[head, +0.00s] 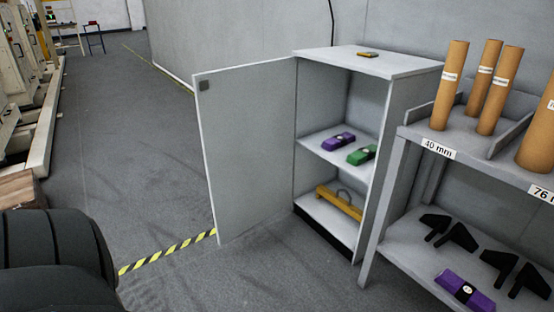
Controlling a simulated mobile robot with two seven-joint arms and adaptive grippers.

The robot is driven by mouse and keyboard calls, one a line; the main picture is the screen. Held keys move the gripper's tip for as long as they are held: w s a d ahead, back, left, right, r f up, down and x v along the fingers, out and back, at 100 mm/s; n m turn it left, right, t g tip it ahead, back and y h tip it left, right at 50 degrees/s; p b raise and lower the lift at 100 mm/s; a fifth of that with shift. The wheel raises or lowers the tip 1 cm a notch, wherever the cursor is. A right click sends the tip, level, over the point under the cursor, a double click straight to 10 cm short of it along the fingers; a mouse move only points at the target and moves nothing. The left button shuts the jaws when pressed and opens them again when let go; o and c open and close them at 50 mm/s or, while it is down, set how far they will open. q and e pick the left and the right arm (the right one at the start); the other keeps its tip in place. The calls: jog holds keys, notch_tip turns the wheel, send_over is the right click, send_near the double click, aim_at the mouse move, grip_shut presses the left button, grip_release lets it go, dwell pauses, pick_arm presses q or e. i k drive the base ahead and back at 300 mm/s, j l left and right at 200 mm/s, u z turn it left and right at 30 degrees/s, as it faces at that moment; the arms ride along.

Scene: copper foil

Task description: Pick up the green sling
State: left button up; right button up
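The green sling (361,155) is a small folded bundle with a dark band. It lies on the middle shelf (323,153) of the open grey cabinet (402,110), near the shelf's right side. A purple sling (338,142) lies just to its left and a little behind it. Neither of my grippers shows in the head view, so I cannot see how they stand. Nothing visibly covers the green sling.
The cabinet door (250,140) stands wide open to the left. A yellow bar with a ring (339,203) lies on the lower shelf. A rack (404,160) with brown tubes (450,85), black brackets and another purple sling (464,290) stands close on the right. Open floor (130,170) lies left.

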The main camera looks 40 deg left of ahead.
aim_at(362, 155)
jog(key=z, duration=0.4)
jog(key=i+z, duration=0.1)
jog(key=z, duration=0.3)
jog(key=i+z, duration=0.1)
jog(key=z, duration=0.75)
jog(key=i+j, duration=0.1)
jog(key=j, duration=0.15)
jog(key=i+j+z, duration=0.1)
jog(key=j, duration=0.2)
jog(key=i+j, duration=0.1)
jog(key=j, duration=0.2)
jog(key=j+u, duration=0.35)
jog(key=k+j+u, duration=0.1)
jog(key=u, duration=0.3)
jog(key=j+u, duration=1.15)
jog(key=j, duration=0.2)
jog(key=k+j+u, duration=0.1)
jog(key=j+u, duration=0.2)
jog(key=j, duration=0.8)
jog(key=j+z, duration=0.1)
jog(key=j, duration=0.45)
jog(key=k+j+z, duration=0.1)
jog(key=j, duration=0.45)
jog(key=j+z, duration=0.3)
jog(key=j, duration=0.25)
jog(key=j+z, duration=0.3)
jog(key=j, duration=0.2)
jog(key=j+z, duration=0.5)
jog(key=j, duration=0.45)
